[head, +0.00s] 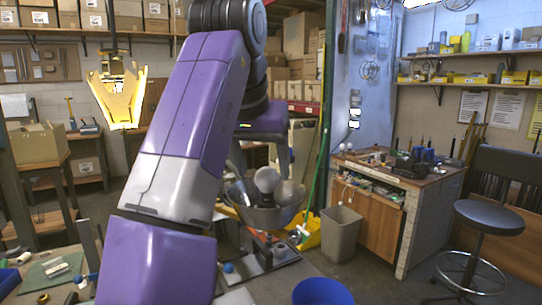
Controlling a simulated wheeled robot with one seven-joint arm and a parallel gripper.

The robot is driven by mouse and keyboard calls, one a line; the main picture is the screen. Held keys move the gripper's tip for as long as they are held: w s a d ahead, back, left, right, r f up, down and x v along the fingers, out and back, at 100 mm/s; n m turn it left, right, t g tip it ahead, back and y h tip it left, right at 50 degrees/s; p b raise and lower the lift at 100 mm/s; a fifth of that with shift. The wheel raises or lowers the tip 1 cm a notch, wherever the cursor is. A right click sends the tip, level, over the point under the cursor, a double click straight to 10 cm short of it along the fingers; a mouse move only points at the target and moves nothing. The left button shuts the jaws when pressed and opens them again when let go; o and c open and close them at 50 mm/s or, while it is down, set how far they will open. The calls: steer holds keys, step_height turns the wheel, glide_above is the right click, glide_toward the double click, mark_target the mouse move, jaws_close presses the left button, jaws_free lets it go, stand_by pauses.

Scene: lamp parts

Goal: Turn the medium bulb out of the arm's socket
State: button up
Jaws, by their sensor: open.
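The bulb (267,180) is pale and round and stands upright inside a shiny metal bowl-shaped shade (248,214). Its lower part and the socket are hidden in the shade. My gripper (262,168) points down over the bulb from above, fingers apart on either side of it. Whether the fingers touch the bulb I cannot tell. The lamp's base (258,264) stands on the table below the shade, partly hidden by my arm.
A blue bowl (322,293) sits at the table's front. Small parts lie on a green mat (45,272) at left. A grey bin (341,234), a cluttered workbench (378,212) and a stool (489,217) stand to the right. My purple arm covers much of the middle.

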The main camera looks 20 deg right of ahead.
mark_target(265, 188)
steer(key=shift+w+d, duration=0.2)
steer(key=shift+w, duration=0.15)
steer(key=shift+w+d+f, duration=0.15)
steer(key=shift+f, duration=0.1)
steer(key=shift+x, duration=3.55)
steer(key=c, duration=1.2)
steer(key=n+t+y+p, duration=0.1)
steer(key=n, duration=0.3)
steer(key=shift+y+p, duration=0.3)
steer(key=shift+y, duration=0.1)
steer(key=shift+w+a+n+y+p, duration=0.1)
steer(key=shift+a+n+y+p, duration=0.2)
steer(key=shift+n, duration=0.45)
steer(key=shift+a+n+y+p, duration=0.1)
steer(key=shift+n+y+p, duration=0.25)
steer(key=shift+n, duration=0.4)
